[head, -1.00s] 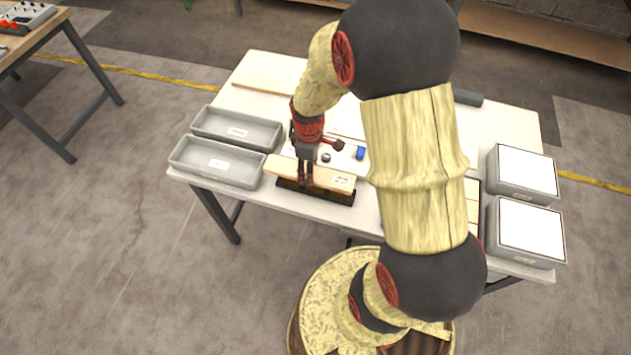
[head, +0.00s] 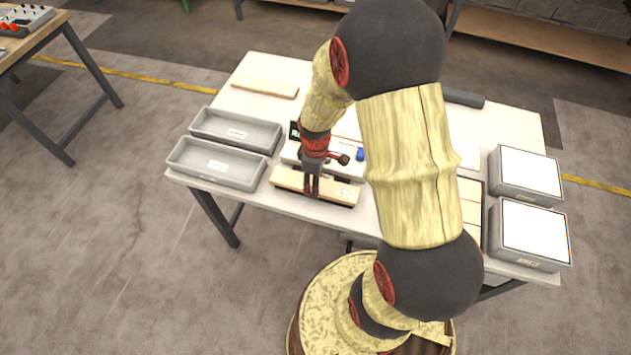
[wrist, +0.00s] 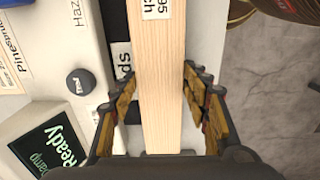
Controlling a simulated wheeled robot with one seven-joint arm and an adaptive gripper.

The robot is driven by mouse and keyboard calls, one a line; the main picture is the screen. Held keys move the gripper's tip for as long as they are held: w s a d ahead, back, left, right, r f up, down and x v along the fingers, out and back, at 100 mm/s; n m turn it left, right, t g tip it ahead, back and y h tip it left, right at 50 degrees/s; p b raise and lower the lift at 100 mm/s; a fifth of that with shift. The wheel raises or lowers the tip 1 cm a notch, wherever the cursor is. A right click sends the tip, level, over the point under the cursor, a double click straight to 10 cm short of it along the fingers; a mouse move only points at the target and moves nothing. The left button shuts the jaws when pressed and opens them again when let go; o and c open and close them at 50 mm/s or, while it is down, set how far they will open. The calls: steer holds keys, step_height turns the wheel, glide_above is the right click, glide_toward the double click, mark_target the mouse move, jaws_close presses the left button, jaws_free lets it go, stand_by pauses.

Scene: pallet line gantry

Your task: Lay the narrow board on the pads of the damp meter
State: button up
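The narrow board (head: 290,180) is a pale wood strip with a white label at one end. In the head view it lies along the dark pads (head: 345,204) at the front of the damp meter, seemingly on or just above them. The damp meter (wrist: 50,95) has a white body, a black round button and a screen reading "Ready". The board hides much of the pads.
Two grey trays (head: 215,178) stand left of the meter. Two grey bins with white tops (head: 527,228) stand at the right. Another board (head: 265,88) lies at the back left of the table. A small blue object (head: 360,155) sits by the meter.

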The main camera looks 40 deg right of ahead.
steer(key=o, duration=0.4)
steer(key=shift+c, duration=0.2)
steer(key=shift+r, duration=0.15)
steer(key=s+a+r+m+t+p, duration=0.1)
steer(key=a+r+m+p, duration=0.15)
steer(key=r, duration=1.05)
steer(key=s+a+r+m+t+p, duration=0.1)
steer(key=a+r, duration=0.2)
steer(key=r, duration=0.9)
steer(key=s+a+r+m+t, duration=0.3)
steer(key=s+a+r, duration=0.3)
steer(key=s+r, duration=0.4)
steer(key=shift+s+a+r+m+t, duration=0.15)
steer(key=shift+a+r+m+t, duration=0.2)
steer(key=shift+m, duration=0.2)
steer(key=shift+d+f, duration=0.1)
steer(key=shift+d, duration=0.1)
